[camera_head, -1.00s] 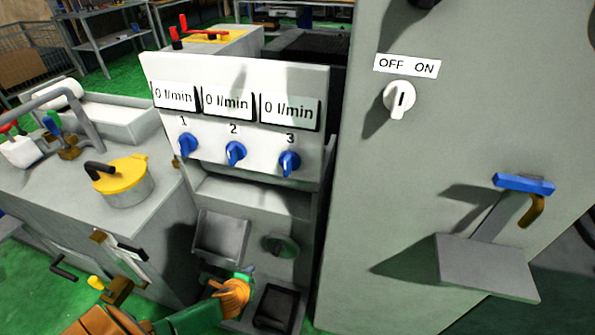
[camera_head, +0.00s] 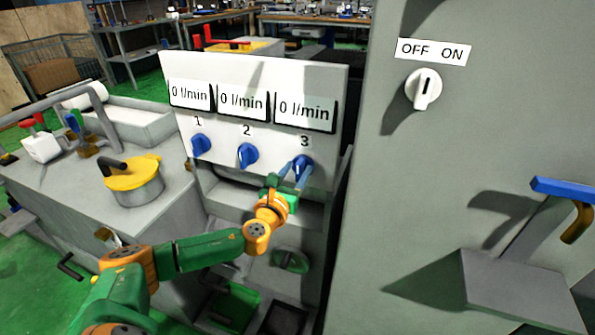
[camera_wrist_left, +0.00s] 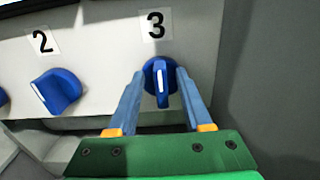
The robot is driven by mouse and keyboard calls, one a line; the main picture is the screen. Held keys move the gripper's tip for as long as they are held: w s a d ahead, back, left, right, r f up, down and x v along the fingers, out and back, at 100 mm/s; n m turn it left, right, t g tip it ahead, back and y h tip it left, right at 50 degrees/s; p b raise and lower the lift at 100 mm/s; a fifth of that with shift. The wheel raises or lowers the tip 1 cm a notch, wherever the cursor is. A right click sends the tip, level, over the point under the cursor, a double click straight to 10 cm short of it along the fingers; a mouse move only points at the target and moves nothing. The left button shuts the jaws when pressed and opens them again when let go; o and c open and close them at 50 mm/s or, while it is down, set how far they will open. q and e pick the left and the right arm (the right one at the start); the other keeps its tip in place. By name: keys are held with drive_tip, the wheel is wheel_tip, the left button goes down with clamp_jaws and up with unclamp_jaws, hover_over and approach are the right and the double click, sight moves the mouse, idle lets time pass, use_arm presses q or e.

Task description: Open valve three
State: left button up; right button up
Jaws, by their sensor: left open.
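Valve three (camera_head: 302,165) is a blue knob under the label 3 on the white panel (camera_head: 330,80). Its display above reads 0 l/min. In the left wrist view the knob (camera_wrist_left: 159,80) has its white mark pointing down. My left gripper (camera_head: 297,172) is at this knob, its blue fingers open with one on each side. In the left wrist view my left gripper (camera_wrist_left: 158,88) has the knob between its fingertips, with the right finger very close to it; I cannot tell whether they touch. My right gripper is not in view.
Valve one (camera_head: 201,145) and valve two (camera_head: 247,155) are blue knobs to the left, also under 0 l/min displays. A grey cabinet (camera_head: 400,200) with an OFF/ON switch (camera_head: 424,88) stands close on the right. A yellow-lidded pot (camera_head: 134,180) is at the left.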

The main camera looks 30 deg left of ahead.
use_arm(q)
drive_tip(key=shift+w, duration=0.3)
clamp_jaws()
